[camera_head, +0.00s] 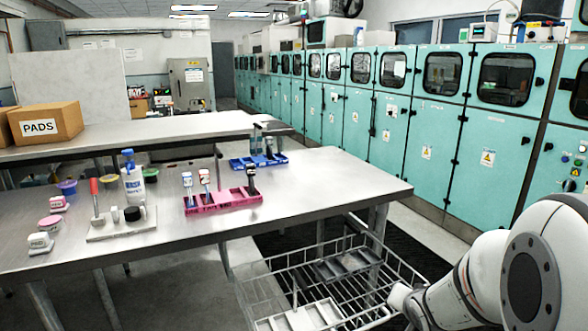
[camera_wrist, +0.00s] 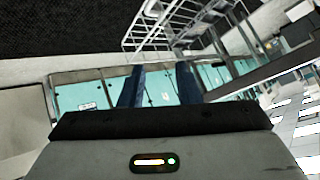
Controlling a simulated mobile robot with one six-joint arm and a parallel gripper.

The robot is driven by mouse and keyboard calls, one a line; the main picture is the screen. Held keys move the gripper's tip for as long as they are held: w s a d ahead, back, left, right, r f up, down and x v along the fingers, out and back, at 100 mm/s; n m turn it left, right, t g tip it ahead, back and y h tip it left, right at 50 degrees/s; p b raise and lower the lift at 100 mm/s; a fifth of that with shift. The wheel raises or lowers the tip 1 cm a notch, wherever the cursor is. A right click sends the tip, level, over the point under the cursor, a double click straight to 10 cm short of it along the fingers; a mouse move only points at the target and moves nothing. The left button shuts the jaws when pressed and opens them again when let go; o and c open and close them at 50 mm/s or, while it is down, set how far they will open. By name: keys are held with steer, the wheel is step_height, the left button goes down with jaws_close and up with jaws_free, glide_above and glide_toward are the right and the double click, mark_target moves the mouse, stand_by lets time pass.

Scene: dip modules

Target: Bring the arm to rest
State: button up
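My arm (camera_head: 470,275) shows at the lower right of the head view, beside the wire basket and in front of the steel table (camera_head: 310,185). My gripper is not clearly visible there. In the wrist view my gripper (camera_wrist: 159,82) shows two dark blue fingers set apart, with nothing between them. Beyond the fingers are teal cabinets and part of the wire basket, seen tilted. The gripper is clear of the table objects.
A wire basket (camera_head: 262,299) with grey trays stands below the table's front edge. A pink rack (camera_head: 215,203), a blue rack (camera_head: 262,161) and a white bottle (camera_head: 133,184) are on the table. Teal cabinets (camera_head: 440,125) line the right. The table's right end is clear.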

steer(key=s+a+r+n+g+p, duration=0.3)
steer(key=s+a+r+p, duration=0.1)
steer(key=s+r, duration=0.4)
steer(key=s+a+r+n+g+y+p, duration=0.1)
steer(key=s+a+r+n+g+p, duration=0.2)
steer(key=s+r, duration=0.5)
steer(key=s+a+n+p, duration=0.1)
steer(key=s+a+p, duration=0.1)
steer(key=s+a, duration=0.1)
steer(key=shift+s+a+r+g, duration=0.25)
steer(key=shift+a+r+g, duration=0.05)
steer(key=shift+a, duration=0.05)
